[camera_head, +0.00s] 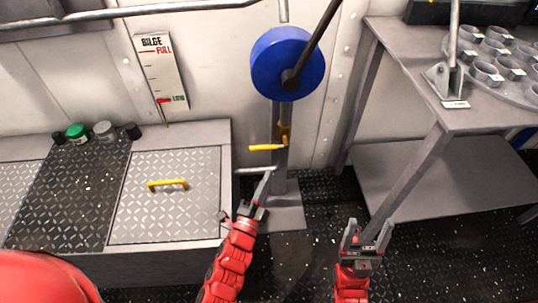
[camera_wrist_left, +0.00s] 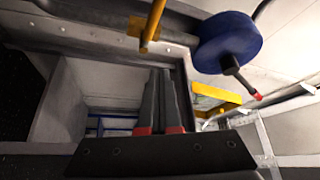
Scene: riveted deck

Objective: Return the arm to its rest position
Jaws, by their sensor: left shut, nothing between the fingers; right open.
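My left gripper (camera_head: 263,188) is shut and empty. It points up toward the base of the post under the blue wheel (camera_head: 287,64), with the yellow handle (camera_head: 266,147) a little above it in the picture. In the left wrist view its two fingers (camera_wrist_left: 165,100) lie side by side with nothing between them. The blue wheel (camera_wrist_left: 228,42) and a yellow bar (camera_wrist_left: 153,22) show beyond them, apart from the fingers. My right gripper (camera_head: 367,238) is open and empty above the dark deck at the lower right.
A raised platform with a plated hatch (camera_head: 140,210) and yellow grip (camera_head: 168,185) stands at left. Several small jars (camera_head: 104,131) sit at its back. A bilge gauge (camera_head: 160,75) has its red pointer near LOW. A grey table (camera_head: 490,119) with a lower shelf stands right.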

